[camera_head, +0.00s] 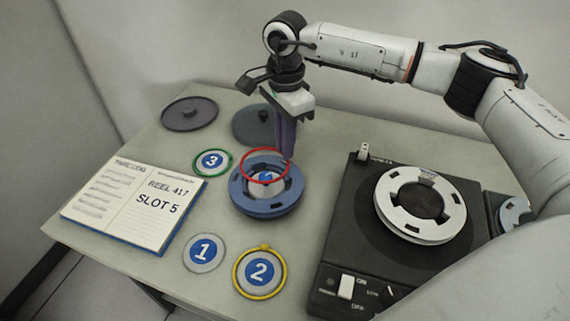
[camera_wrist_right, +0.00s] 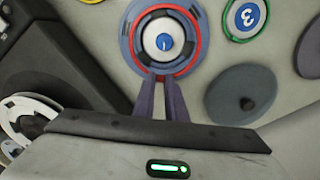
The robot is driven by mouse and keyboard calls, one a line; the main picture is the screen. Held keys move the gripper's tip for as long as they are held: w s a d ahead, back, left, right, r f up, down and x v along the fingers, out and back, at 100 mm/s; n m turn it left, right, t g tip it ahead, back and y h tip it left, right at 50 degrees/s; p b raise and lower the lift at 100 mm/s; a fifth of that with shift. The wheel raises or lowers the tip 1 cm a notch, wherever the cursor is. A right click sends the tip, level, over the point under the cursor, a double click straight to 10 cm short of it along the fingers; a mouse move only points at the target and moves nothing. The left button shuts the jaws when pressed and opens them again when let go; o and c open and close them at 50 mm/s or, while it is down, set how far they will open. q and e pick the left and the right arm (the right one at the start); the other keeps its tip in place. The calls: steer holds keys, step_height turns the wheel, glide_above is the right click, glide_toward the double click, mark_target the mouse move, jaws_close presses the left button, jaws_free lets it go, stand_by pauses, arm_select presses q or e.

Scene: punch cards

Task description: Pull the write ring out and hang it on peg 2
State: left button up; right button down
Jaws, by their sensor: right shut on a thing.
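The thin red write ring (camera_head: 243,167) is at the blue reel (camera_head: 262,205), drawn toward the reel's far side and seemingly raised over its hub. My right gripper (camera_head: 287,155) points down and is shut on the ring's edge at the far right. In the right wrist view the two fingertips (camera_wrist_right: 160,78) meet at the edge of the red ring (camera_wrist_right: 198,52), which circles the reel's hub. Peg 2 (camera_head: 259,272) is a blue disc marked 2 with a yellow ring around it, at the near edge of the table. My left gripper is not in view.
Peg 1 (camera_head: 204,252) is left of peg 2; peg 3 (camera_head: 213,161) has a green ring. An open log book (camera_head: 130,208) reads REEL 417, SLOT 5. Two grey discs (camera_head: 190,113) lie at the back. A black tape unit with a white reel (camera_head: 390,210) stands right.

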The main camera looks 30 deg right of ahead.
steer(key=shift+r, duration=0.65)
step_height(320, 180, up, 2)
steer(key=shift+r+p, duration=0.1)
steer(key=shift+p, duration=0.65)
steer(key=shift+r, duration=2.35)
